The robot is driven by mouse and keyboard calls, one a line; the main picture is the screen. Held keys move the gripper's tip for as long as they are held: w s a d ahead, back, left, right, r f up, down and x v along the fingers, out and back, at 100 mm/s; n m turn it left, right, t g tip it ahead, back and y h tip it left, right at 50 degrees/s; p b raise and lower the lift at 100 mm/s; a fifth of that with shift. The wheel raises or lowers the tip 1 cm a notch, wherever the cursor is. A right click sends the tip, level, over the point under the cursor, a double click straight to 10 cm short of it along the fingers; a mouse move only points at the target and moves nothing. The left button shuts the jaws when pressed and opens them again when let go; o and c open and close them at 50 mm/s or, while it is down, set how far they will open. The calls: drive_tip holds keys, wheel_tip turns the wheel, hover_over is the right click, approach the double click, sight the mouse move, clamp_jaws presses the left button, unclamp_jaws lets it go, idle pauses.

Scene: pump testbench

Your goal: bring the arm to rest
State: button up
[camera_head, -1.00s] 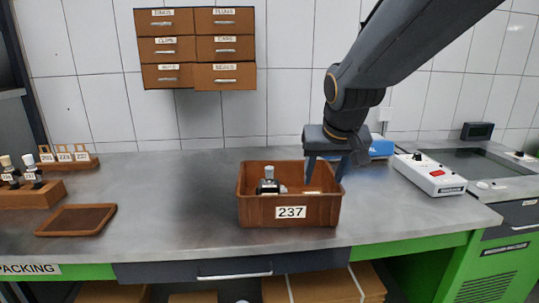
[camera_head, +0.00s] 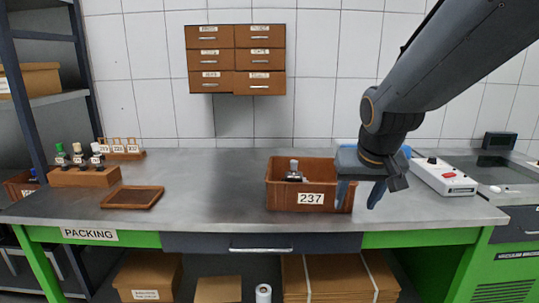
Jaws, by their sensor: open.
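My gripper (camera_head: 358,194) hangs from my arm at the right of the brown bin. Its two blue fingers are spread and point down, with nothing seen between them. The left finger overlaps the bin's right end in the picture; I cannot tell whether it touches. The brown bin (camera_head: 281,198) is labelled 237 and stands on the grey bench (camera_head: 220,215). A small bottle with a grey cap (camera_head: 294,166) stands inside it, its lower part hidden by the bin's front wall.
A white device with a red button (camera_head: 444,177) lies right of my gripper. A blue object behind the gripper is mostly hidden. At the left are an empty wooden tray (camera_head: 132,206) and a rack (camera_head: 85,177) with several bottles. Drawers (camera_head: 236,59) hang on the wall. The bench middle is clear.

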drive_tip(key=s+f+g+p, duration=0.1)
drive_tip(key=s+f+g, duration=0.1)
drive_tip(key=s+f, duration=0.3)
drive_tip(key=s+f+g+p, duration=0.1)
drive_tip(key=s+f+g, duration=0.2)
drive_tip(key=s+f, duration=0.3)
drive_tip(key=s, duration=0.5)
drive_tip(key=shift+s+a+n+p, duration=0.3)
drive_tip(key=shift+s+n+p, duration=0.05)
drive_tip(key=shift+n, duration=0.05)
drive_tip(key=shift+f, duration=0.1)
